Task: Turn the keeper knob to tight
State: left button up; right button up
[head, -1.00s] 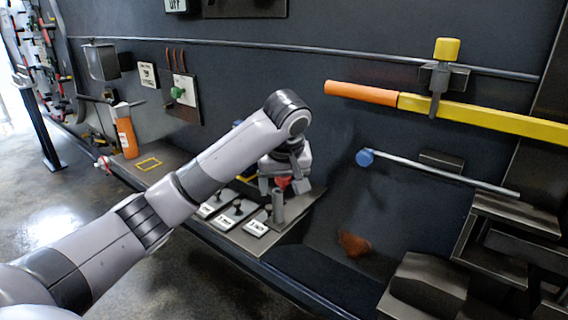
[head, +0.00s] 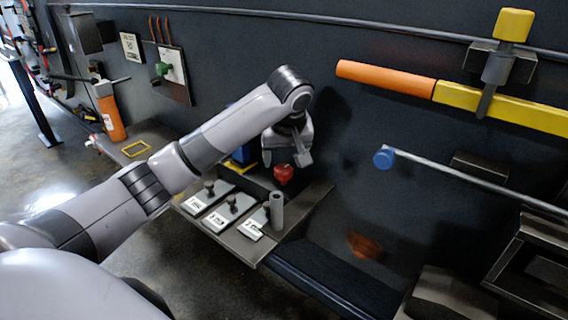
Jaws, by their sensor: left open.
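My left gripper (head: 286,161) is open and points down just above a small red knob (head: 284,174). Its fingers hold nothing. The red knob sits on the dark shelf beside a grey upright cylinder (head: 277,211). A yellow knob (head: 514,25) tops a grey bracket (head: 498,66) at upper right. The bracket stands over a yellow bar (head: 530,112) with an orange handle end (head: 386,77). No label shows which knob is the keeper knob, and no tight mark is readable. My right gripper is not in view.
Several small black knobs on white-labelled plates (head: 227,213) line the shelf. A blue-ended rod (head: 384,159) projects at right. An orange bottle (head: 110,117) and a panel with a green knob (head: 164,69) are at left. Floor is open at lower left.

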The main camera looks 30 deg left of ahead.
aim_at(283, 168)
pick_arm(q)
jog(key=shift+x, duration=2.3)
jog(key=c, duration=1)
jog(key=shift+m, duration=0.3)
jog(key=m+h, duration=0.1)
jog(key=m, duration=0.3)
jog(key=shift+a+t+h, duration=0.1)
jog(key=shift+t+h, duration=0.3)
jog(key=m+h, duration=0.1)
jog(key=m, duration=0.1)
jog(key=m+h, duration=0.1)
jog(key=m, duration=0.2)
jog(key=shift+a+m, duration=0.1)
jog(key=shift+m, duration=0.2)
jog(key=m+h, duration=0.1)
jog(key=m, duration=0.1)
jog(key=m+h, duration=0.1)
jog(key=m, duration=0.2)
jog(key=shift+a+g, duration=0.1)
jog(key=shift+g, duration=0.2)
jog(key=shift+w+m+g+h, duration=0.1)
jog(key=shift+m+g+h, duration=0.2)
jog(key=shift+m, duration=0.95)
jog(key=shift+m+g+h, duration=0.3)
jog(key=shift+m, duration=0.95)
